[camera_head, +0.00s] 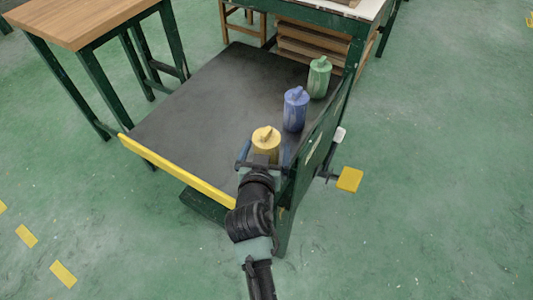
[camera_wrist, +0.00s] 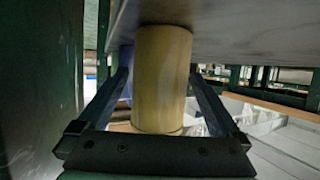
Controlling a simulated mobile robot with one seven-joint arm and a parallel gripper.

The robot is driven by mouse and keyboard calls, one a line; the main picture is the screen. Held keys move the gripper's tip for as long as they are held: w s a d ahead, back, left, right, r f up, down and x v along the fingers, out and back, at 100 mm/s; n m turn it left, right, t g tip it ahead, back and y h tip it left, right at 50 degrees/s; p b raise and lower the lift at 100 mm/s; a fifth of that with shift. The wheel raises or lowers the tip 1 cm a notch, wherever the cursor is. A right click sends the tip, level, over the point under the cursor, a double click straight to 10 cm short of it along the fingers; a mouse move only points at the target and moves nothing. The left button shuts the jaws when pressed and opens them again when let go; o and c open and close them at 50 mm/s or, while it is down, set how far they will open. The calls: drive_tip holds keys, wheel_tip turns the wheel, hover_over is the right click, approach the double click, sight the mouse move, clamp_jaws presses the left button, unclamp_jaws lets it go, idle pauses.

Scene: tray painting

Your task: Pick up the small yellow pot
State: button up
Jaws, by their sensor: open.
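The small yellow pot (camera_head: 266,138) stands upright on the dark tray top, near its yellow-edged front and the green side wall. My gripper (camera_head: 264,156) is open and low at the pot's near side. In the wrist view the yellow pot (camera_wrist: 162,75) appears upside down, between the two spread fingers of my gripper (camera_wrist: 160,72). A finger lies along each side of it. I cannot tell whether either finger touches it. In the head view, my gripper hides the pot's lower part.
A blue pot (camera_head: 296,108) and a green pot (camera_head: 319,77) stand in line behind the yellow one. The green side wall (camera_head: 318,140) rises close on the right. The tray top (camera_head: 195,110) is clear to the left. A wooden table (camera_head: 75,20) stands beyond it.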

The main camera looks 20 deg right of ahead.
drive_tip(key=c, duration=0.9)
drive_tip(key=shift+r, duration=0.15)
drive_tip(key=shift+c, duration=0.3)
